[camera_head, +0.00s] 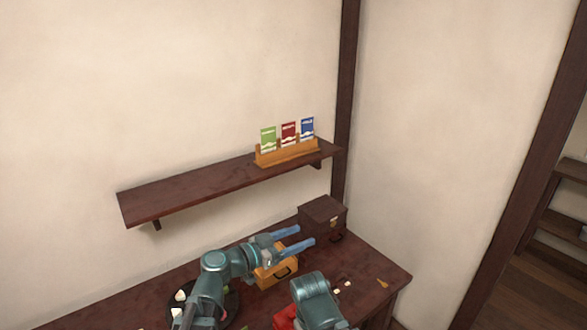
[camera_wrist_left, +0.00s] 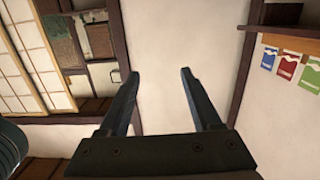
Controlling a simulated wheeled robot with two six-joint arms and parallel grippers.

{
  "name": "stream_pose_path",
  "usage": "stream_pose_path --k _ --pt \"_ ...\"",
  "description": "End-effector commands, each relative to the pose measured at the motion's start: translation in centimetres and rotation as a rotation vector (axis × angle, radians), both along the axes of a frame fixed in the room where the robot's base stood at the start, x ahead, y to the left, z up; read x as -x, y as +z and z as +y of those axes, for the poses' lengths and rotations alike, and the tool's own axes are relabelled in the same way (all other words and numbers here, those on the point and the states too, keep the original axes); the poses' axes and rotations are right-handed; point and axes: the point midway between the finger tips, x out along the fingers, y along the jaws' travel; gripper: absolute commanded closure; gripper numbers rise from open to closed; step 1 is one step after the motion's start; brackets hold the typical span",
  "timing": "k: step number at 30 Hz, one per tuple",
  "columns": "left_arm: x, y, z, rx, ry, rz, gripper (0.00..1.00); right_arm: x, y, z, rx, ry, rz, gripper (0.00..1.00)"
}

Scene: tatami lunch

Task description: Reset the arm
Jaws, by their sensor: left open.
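My left gripper (camera_head: 304,238) reaches in over the table (camera_head: 388,284) in the head view, its two blue fingers apart and pointing right. In the left wrist view my left gripper (camera_wrist_left: 158,72) is open, with nothing between its fingers, only plain wall behind. In the head view it is above and near an orange box with a handle (camera_head: 273,276), in front of a dark box (camera_head: 323,216). My other arm shows in part at the bottom of the head view; its gripper is not visible.
A wall shelf (camera_head: 190,193) holds an orange rack (camera_head: 288,153) with green, red and blue packets. A red item (camera_head: 285,317), small pale pieces (camera_head: 343,287) and white pieces (camera_head: 180,296) lie on the table. A dark post (camera_head: 345,100) stands at the wall corner.

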Motion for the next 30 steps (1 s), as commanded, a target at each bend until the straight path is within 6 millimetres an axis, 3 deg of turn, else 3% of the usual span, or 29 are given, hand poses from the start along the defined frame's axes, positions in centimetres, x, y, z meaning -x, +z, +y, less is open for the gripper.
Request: stream_pose_path --k 5,8,12,15,21,26,27,30 --pt "2.2 -5.2 0.3 -0.129 -0.04 0.248 0.35 0.0 0.0 0.0 0.0 0.0 0.0 0.4" --pt "4.1 -9.5 1.7 -0.243 -0.015 0.469 0.35 0.0 0.0 0.0 0.0 0.0 0.0 0.4" --pt "6.7 -14.6 5.5 -0.404 0.116 0.776 0.35 0.0 0.0 0.0 0.0 0.0 0.0 0.4" --pt "8.3 -17.1 8.7 -0.499 0.252 0.95 0.35 0.0 0.0 0.0 0.0 0.0 0.0 0.4" --pt "10.9 -19.5 14.6 -0.628 0.549 1.181 0.35 0.0 0.0 0.0 0.0 0.0 0.0 0.4" --pt "12.7 -20.0 19.0 -0.7 0.804 1.294 0.35 0.0 0.0 0.0 0.0 0.0 0.0 0.4" --pt "13.1 -20.0 17.2 -0.729 0.761 1.282 0.35 0.0 0.0 0.0 0.0 0.0 0.0 0.4" --pt "14.1 -20.1 14.8 -0.796 0.711 1.265 0.35 0.0 0.0 0.0 0.0 0.0 0.0 0.4"
